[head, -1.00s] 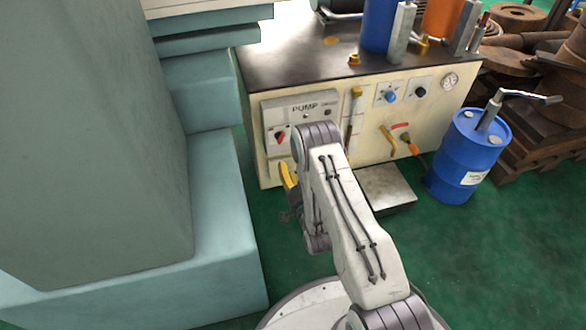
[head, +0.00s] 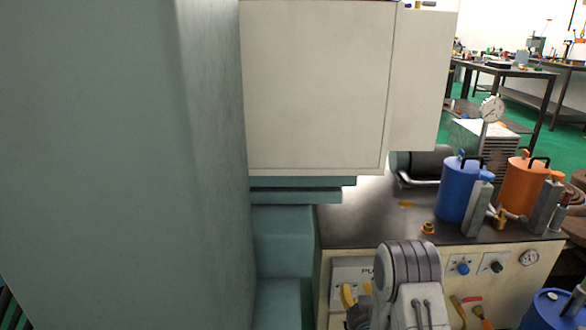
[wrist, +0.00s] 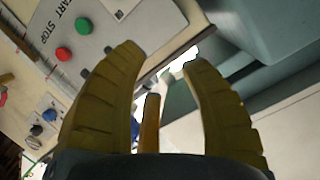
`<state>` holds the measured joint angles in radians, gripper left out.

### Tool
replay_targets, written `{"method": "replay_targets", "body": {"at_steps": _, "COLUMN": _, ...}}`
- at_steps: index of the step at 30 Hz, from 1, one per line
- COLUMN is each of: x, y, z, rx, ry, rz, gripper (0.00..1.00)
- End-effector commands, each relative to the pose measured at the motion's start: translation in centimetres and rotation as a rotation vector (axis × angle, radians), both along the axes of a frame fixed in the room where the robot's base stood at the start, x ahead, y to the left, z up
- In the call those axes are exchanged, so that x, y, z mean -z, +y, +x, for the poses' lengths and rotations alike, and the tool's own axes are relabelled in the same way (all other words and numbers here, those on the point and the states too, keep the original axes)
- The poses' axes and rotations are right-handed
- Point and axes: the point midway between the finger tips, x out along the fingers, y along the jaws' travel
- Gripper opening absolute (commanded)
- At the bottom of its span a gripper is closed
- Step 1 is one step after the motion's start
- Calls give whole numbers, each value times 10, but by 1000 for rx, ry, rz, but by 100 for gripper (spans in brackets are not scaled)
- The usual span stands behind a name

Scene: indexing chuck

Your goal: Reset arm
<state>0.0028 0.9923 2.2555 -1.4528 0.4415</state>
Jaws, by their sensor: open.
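My gripper (head: 356,296) shows at the bottom of the head view, partly cut off, with its yellow fingers in front of the pump panel (head: 345,270). My arm's grey elbow covers part of that panel's lettering. In the wrist view the two yellow fingers of my gripper (wrist: 165,56) are spread apart, with no object clearly held. A thin yellow strip (wrist: 151,122) shows between them; I cannot tell what it is. Beyond the left finger is a grey panel marked START STOP (wrist: 85,30) with a green button (wrist: 82,25) and a red button (wrist: 64,54).
The cream pump cabinet (head: 515,285) has a dark top (head: 365,215) carrying a blue canister (head: 455,195) and an orange canister (head: 520,190). A large teal machine body (head: 110,150) fills the left. A cream box (head: 315,85) overhangs the cabinet. A blue drum (head: 550,310) stands lower right.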

Motion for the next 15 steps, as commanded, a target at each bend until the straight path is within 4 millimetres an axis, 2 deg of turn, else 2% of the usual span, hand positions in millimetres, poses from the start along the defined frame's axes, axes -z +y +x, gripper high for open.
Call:
{"method": "replay_targets", "body": {"at_steps": 1, "x": -46, "y": 0, "z": 3, "rx": -4, "ry": 26, "rz": -16, "gripper": 41}}
{"method": "replay_targets", "body": {"at_steps": 8, "x": -155, "y": 0, "z": -12, "rx": -32, "ry": 217, "rz": -93, "gripper": 41}}
{"method": "replay_targets", "body": {"at_steps": 11, "x": -202, "y": 0, "z": -28, "rx": -49, "ry": 297, "rz": -124, "gripper": 41}}
{"method": "replay_targets", "body": {"at_steps": 15, "x": -265, "y": 0, "z": -59, "rx": -78, "ry": 414, "rz": -167, "gripper": 41}}
